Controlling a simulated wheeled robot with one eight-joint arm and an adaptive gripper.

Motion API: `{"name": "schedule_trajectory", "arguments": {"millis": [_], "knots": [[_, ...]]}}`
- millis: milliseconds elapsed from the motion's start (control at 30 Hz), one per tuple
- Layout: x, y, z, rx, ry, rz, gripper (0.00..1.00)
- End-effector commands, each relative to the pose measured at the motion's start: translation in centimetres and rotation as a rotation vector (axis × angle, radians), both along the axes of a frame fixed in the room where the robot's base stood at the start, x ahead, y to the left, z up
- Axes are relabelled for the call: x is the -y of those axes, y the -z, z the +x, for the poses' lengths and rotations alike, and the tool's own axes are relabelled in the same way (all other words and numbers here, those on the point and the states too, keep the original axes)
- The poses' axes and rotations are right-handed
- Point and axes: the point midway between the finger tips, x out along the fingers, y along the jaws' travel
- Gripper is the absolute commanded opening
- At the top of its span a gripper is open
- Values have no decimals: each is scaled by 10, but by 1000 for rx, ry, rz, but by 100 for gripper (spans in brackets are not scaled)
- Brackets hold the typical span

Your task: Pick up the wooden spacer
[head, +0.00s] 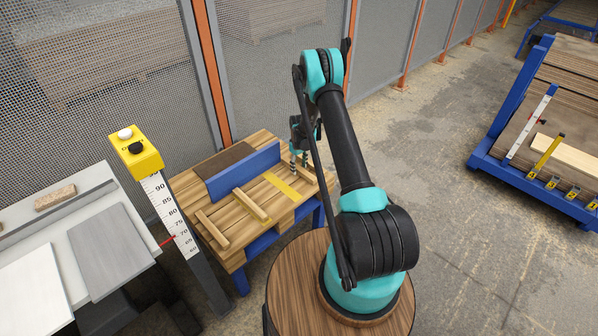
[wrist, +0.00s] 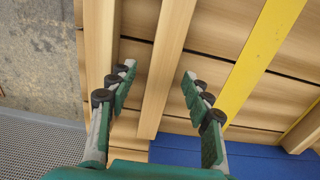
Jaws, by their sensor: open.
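A wooden spacer (wrist: 168,60), a long pale square bar, lies on the slatted wooden table and runs between my gripper's fingers in the wrist view. My gripper (wrist: 158,72) is open, with one finger on each side of the bar. I see no finger touching it. In the head view my gripper (head: 299,164) points down at the table's right end, over this spacer (head: 310,176), which it partly hides. Two similar wooden bars lie farther left on the table, one in the middle (head: 251,205) and one at the left (head: 212,230).
A yellow strip (head: 282,187) crosses the wooden table (head: 232,244) beside the spacer. A blue upright board (head: 243,172) stands along the back. A yellow-topped ruler post (head: 137,155) and a grey bench (head: 60,215) stand left. A blue rack (head: 483,163) with boards stands far right.

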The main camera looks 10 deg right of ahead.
Motion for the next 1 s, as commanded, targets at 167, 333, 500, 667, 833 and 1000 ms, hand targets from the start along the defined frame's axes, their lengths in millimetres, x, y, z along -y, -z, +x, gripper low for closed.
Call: {"name": "schedule_trajectory", "arguments": {"millis": [167, 333, 500, 667, 833, 1000], "knots": [[0, 2, 0, 0, 0, 0, 50], [0, 1, 0, 0, 0, 0, 38], [0, 1, 0, 0, 0, 0, 16], [0, 1, 0, 0, 0, 0, 0], [0, 1, 0, 0, 0, 0, 0], [0, -1, 0, 0, 0, 0, 0]]}}
